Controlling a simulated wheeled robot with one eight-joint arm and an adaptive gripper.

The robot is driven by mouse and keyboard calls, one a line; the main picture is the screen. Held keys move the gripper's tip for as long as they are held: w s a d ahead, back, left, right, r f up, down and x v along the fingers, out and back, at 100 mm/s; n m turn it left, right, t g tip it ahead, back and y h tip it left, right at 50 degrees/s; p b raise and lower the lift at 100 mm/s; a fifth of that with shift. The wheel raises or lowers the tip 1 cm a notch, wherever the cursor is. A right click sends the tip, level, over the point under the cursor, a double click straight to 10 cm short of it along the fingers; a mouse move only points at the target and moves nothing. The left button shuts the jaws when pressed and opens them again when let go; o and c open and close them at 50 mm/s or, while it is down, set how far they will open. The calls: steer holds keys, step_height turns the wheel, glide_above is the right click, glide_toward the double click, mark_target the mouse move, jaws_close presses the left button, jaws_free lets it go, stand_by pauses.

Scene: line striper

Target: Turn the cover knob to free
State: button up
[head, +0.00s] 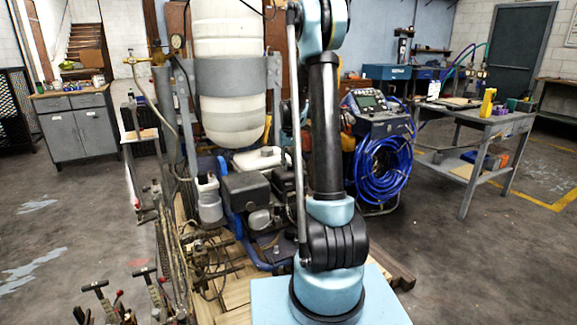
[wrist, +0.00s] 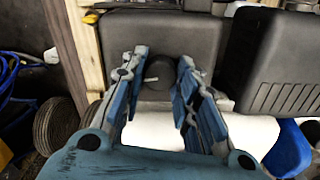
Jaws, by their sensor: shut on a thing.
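The cover knob (wrist: 158,72) is a dark round knob with a small pale mark, on the face of a black box-shaped cover (wrist: 200,35) in the wrist view. My gripper (wrist: 158,66) has its blue and grey fingers on either side of the knob and is shut on it. The finger pads partly hide the knob's sides. The knob's exact angle is hard to tell. In the head view my arm stands in front of the machine, and I cannot make out the gripper or the knob there.
A second black ribbed housing (wrist: 285,65) stands close to the right of the cover. A wooden post (wrist: 83,45) rises at its left, near a wheel (wrist: 55,122). In the head view a white tank (head: 228,110) stands above the machine, and a blue hose reel (head: 383,165) is to the right.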

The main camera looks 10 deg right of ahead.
steer(key=shift+m, duration=1)
steer(key=o, duration=1.1)
step_height(320, 180, up, 12)
